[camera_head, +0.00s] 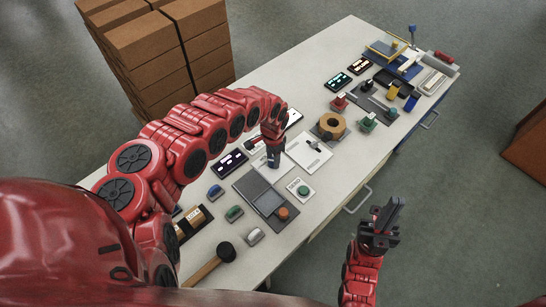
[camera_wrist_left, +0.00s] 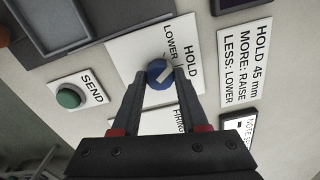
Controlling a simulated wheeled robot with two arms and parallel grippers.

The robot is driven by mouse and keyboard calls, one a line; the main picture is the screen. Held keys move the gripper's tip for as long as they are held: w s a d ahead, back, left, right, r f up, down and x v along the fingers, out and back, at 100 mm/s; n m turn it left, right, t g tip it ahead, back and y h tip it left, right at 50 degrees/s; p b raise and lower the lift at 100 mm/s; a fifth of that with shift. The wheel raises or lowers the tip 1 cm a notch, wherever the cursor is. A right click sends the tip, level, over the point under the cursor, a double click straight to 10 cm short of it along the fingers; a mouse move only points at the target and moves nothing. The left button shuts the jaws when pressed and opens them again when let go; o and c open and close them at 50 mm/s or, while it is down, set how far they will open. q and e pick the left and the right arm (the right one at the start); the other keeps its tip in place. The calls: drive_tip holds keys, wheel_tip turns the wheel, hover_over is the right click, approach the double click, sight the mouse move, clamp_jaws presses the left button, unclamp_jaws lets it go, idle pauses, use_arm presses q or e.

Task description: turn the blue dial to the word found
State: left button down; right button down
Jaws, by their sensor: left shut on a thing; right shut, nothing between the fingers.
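The blue dial (camera_wrist_left: 157,73) with a white pointer sits on a white plate (camera_wrist_left: 125,50) in the left wrist view. The words LOWER and HOLD show on the plate; other lettering may be hidden by my fingers. The pointer slants up and right, toward the side of HOLD and LOWER; I cannot tell exactly which word it meets. My left gripper (camera_wrist_left: 160,80) is shut on the dial, one finger on each side. In the head view my left gripper (camera_head: 273,160) hides the dial. My right gripper (camera_head: 388,214) is shut and empty, off the table's front edge.
A sign (camera_wrist_left: 243,60) reads HOLD 45 mm, MORE: RAISE, LESS: LOWER. A green SEND button (camera_wrist_left: 68,98) is beside the dial plate. A slotted white plate (camera_head: 310,152), a tan ring (camera_head: 332,124) and a mallet (camera_head: 224,252) lie on the table (camera_head: 345,185). Boxes (camera_head: 160,45) stand behind.

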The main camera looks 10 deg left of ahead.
use_arm(q)
drive_tip(key=shift+n, duration=2.5)
drive_tip(key=shift+c, duration=2.2)
unclamp_jaws()
